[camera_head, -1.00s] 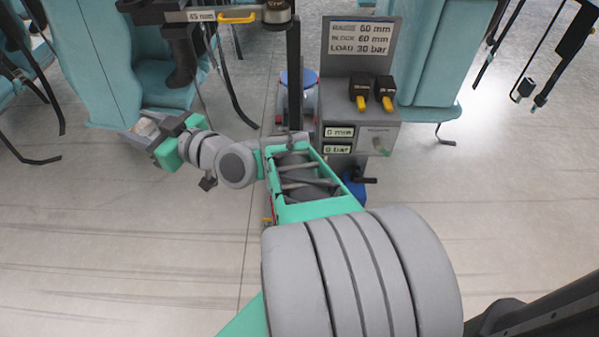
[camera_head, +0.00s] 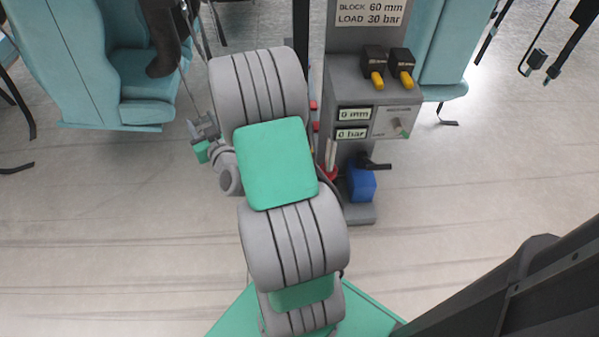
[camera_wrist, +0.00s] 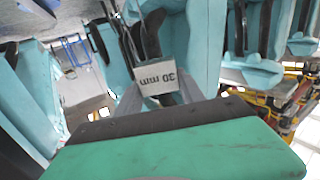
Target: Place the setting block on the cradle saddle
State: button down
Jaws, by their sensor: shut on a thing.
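The setting block (camera_wrist: 156,78) is a pale block with an upside-down label that seems to read 30 mm. In the wrist view it sits between the grey fingers of my gripper (camera_wrist: 161,92), which is shut on it. In the head view my gripper (camera_head: 203,130) is small, left of my folded arm, in front of the teal seats. The block cannot be made out clearly there. I cannot identify the cradle saddle in either view; my arm covers much of the area left of the control stand.
The grey control stand (camera_head: 345,190) is right of my arm, showing BLOCK 60 mm, LOAD 30 bar, 0 mm and 0 bar. It has two yellow-ended black connectors and a blue box (camera_head: 361,183). Floor (camera_head: 480,190) is open at right.

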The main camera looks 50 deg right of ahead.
jog(key=s+d+f+m+g+h+b, duration=0.35)
jog(key=s+f, duration=0.25)
jog(key=f, duration=0.7)
jog(key=s+d+f+m+g+h+b, duration=0.2)
jog(key=s+d+f+h+b, duration=0.3)
jog(key=f, duration=0.7)
jog(key=shift+t+y, duration=0.25)
jog(key=shift+y, duration=0.4)
jog(key=s+d+f+b, duration=0.1)
jog(key=d, duration=0.5)
jog(key=d+f+b, duration=0.1)
jog(key=d+b, duration=0.1)
jog(key=d, duration=0.4)
jog(key=s+d+f+b, duration=0.1)
jog(key=d+b, duration=0.1)
jog(key=d, duration=0.4)
jog(key=shift+s, duration=0.3)
notch_tip(320, 180, down, 4)
jog(key=b, duration=0.3)
jog(key=shift+f, duration=0.25)
jog(key=shift+d, duration=0.15)
jog(key=shift+r, duration=0.2)
jog(key=c, duration=0.7)
grip_release()
jog(key=shift+f, duration=0.25)
